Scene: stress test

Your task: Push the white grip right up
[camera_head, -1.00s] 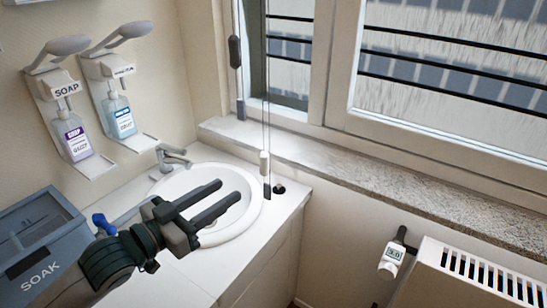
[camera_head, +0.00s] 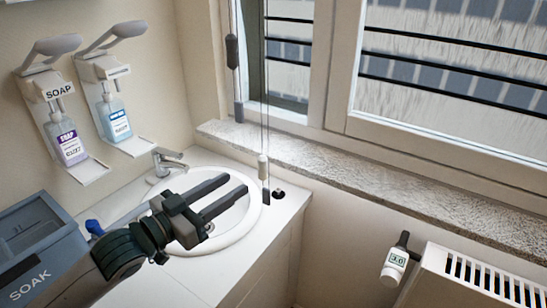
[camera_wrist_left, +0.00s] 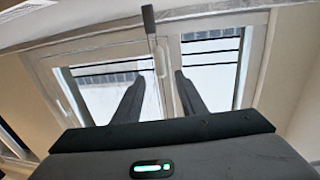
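The white grip (camera_head: 263,164) hangs on a thin cord in front of the window corner, just above the counter's back edge. A dark piece hangs on the cord below it. In the left wrist view a pale grip (camera_wrist_left: 160,58) shows beyond and between the fingertips, probably the same one. My left gripper (camera_head: 236,184) is open and empty above the sink, its fingers pointing toward the cord. It is apart from the white grip, to its left and a little lower in the picture. The fingers also show apart in the left wrist view (camera_wrist_left: 160,76). My right gripper is not in view.
Two soap dispensers (camera_head: 66,140) are on the wall. The stone sill (camera_head: 350,180) and a radiator (camera_head: 480,285) are at right.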

